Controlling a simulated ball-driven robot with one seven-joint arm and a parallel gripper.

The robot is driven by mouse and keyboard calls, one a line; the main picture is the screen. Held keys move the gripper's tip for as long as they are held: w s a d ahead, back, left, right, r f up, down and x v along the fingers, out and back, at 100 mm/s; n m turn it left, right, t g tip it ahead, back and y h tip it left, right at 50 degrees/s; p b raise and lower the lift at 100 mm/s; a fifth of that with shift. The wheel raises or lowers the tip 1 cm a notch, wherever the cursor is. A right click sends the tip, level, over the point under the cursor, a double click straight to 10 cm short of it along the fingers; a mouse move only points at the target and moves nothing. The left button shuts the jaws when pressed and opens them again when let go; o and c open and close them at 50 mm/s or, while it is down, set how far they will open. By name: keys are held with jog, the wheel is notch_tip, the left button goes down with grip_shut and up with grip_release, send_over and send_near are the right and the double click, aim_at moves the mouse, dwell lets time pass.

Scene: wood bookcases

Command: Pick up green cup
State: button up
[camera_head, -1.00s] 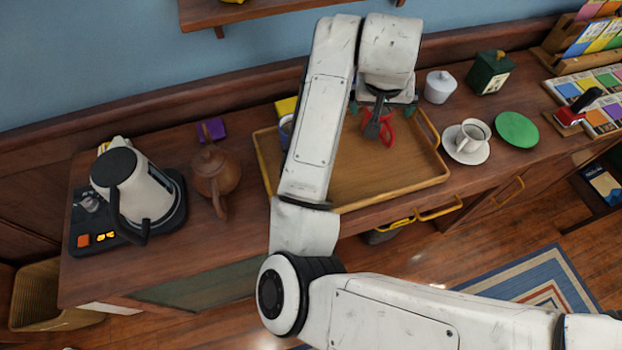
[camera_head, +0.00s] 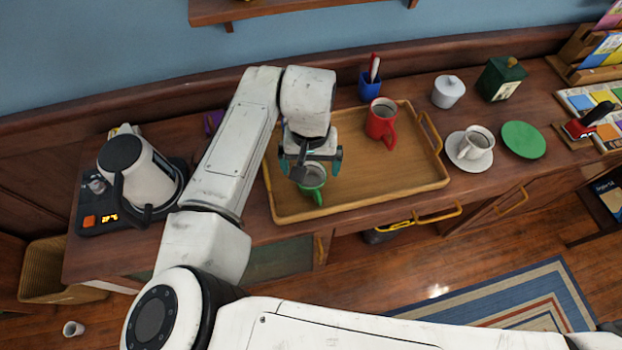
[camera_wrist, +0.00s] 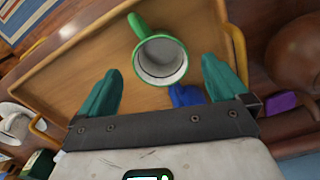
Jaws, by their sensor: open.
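The green cup (camera_head: 312,190) stands upright on the wooden tray (camera_head: 388,197), toward its left side. In the wrist view the cup (camera_wrist: 162,60) shows its pale, empty inside, and its handle points up and left. My gripper (camera_head: 312,160) is above the cup and partly covers it in the head view. In the wrist view my gripper (camera_wrist: 160,85) has its two green-tipped fingers wide apart, with the cup between and just beyond them. The fingers hold nothing. I cannot tell the exact height of the gripper over the cup.
A red mug (camera_head: 381,124) stands on the tray at the back right. A blue object (camera_wrist: 187,95) lies near the green cup in the wrist view. A white cup on a saucer (camera_head: 460,160) and a green plate (camera_head: 523,140) are right of the tray. A kettle (camera_head: 150,172) stands left.

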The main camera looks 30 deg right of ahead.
aim_at(311, 185)
jog(key=shift+w+d+f+p, duration=0.1)
jog(key=shift+f+p, duration=0.55)
jog(key=shift+f, duration=1.95)
jog(key=c, duration=1)
